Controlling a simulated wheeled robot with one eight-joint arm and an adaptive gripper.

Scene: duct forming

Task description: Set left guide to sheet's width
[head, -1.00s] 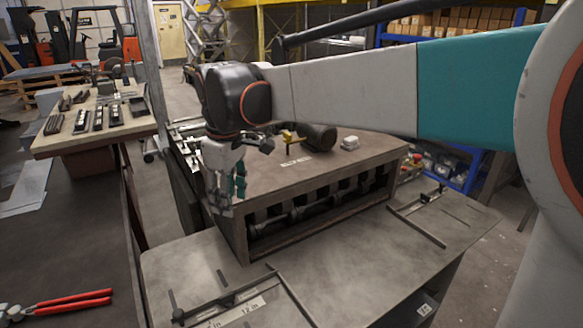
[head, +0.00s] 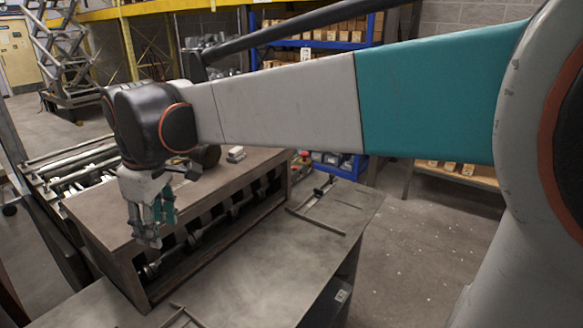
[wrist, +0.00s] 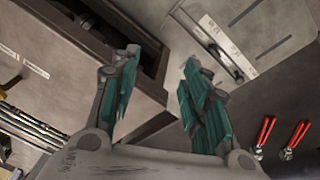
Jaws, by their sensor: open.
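My gripper (head: 150,238) hangs fingers down beside the front of the brown machine body, over the near table edge. In the wrist view my gripper (wrist: 160,62) has its teal fingers spread, with nothing between them. A guide with a white marked scale strip (wrist: 222,42) and a dark slotted bar lies on the grey table, ahead and to the right of the fingers, apart from them. In the head view only the end of this left guide (head: 183,314) shows at the bottom edge. Another guide (head: 316,205) lies farther right on the table. No sheet can be made out.
The grey table (head: 260,270) is mostly bare. The brown machine body (head: 105,215) with a roller opening stands close to my gripper. Two red-handled tools (wrist: 265,130) lie at the right of the wrist view. Blue shelves (head: 370,30) stand behind; open floor lies right.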

